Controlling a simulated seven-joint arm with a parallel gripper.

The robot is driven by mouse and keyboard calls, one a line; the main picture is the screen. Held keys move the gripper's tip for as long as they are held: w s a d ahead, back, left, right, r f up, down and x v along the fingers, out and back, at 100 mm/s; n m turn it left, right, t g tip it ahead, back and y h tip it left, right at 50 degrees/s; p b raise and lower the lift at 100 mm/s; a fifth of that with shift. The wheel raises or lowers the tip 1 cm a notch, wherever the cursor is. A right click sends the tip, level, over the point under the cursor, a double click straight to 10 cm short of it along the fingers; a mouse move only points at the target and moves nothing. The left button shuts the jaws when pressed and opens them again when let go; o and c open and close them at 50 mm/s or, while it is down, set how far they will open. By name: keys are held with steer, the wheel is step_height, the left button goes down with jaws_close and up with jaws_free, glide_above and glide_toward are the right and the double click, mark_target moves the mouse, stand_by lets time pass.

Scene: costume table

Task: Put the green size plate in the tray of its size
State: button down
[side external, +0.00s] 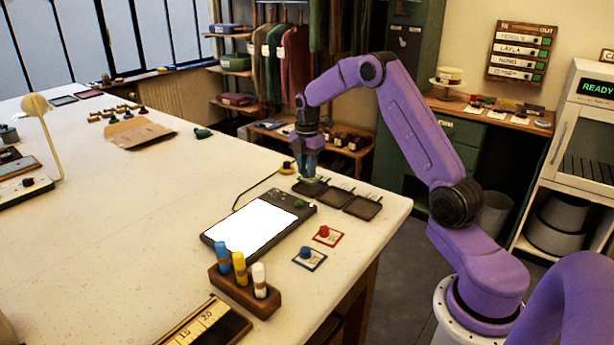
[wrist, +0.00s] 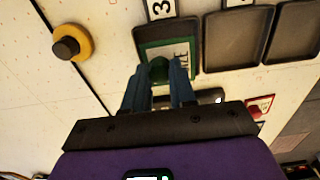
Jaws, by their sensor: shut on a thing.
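My gripper (side external: 309,168) is shut on the dark green knob (wrist: 159,69) of the green size plate (wrist: 181,47). The plate is a small square with a green border and a pale printed face. In the side view the green plate (side external: 311,181) is at the far end of a row of three dark trays. In the wrist view it lies over or inside the leftmost tray (wrist: 138,33), beside a card reading "3". I cannot tell whether it touches the tray floor. The middle tray (wrist: 237,40) and the right tray (wrist: 297,32) are empty.
A red plate (side external: 325,236) and a blue plate (side external: 309,259) lie near the table's right edge. A bright light pad (side external: 250,228) lies left of the trays. A yellow disc with a dark knob (wrist: 71,43) is close by. A wooden marker block (side external: 245,291) stands nearer.

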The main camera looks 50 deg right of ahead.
mark_target(306, 175)
steer(key=shift+f, duration=1.5)
steer(key=shift+f, duration=0.15)
steer(key=c, duration=0.9)
jaws_free()
steer(key=shift+w, duration=0.1)
